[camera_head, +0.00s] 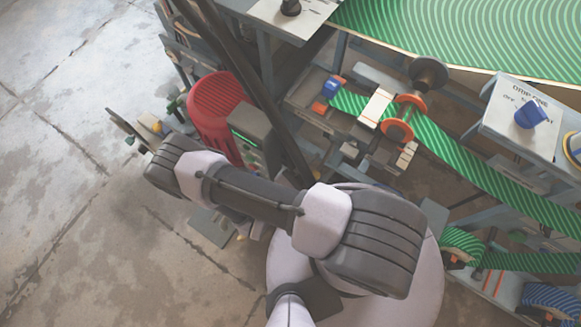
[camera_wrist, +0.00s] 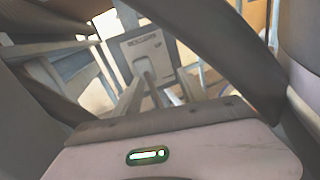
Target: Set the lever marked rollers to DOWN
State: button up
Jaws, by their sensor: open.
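In the wrist view a grey plate (camera_wrist: 132,52) bears small dark lettering, too blurred to read for certain. A pale lever-like bar (camera_wrist: 146,72) stands in front of it. I cannot tell which setting it is at. My gripper (camera_wrist: 150,88) is open, its dark fingers spread to the left and right of the picture. The plate and bar show between them, farther off; I see no contact. In the head view my arm reaches to the left, and its gripper is not clearly seen. I cannot make out a rollers label there.
A red ribbed bin (camera_head: 217,103) stands beside my arm. A plate with a blue knob (camera_head: 531,114) is at the right, and another with a black knob (camera_head: 290,7) at the top. Green striped web (camera_head: 470,157) runs through the machine. Bare floor (camera_head: 70,200) lies left.

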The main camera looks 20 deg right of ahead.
jog(key=p+v, duration=0.2)
jog(key=v, duration=1.5)
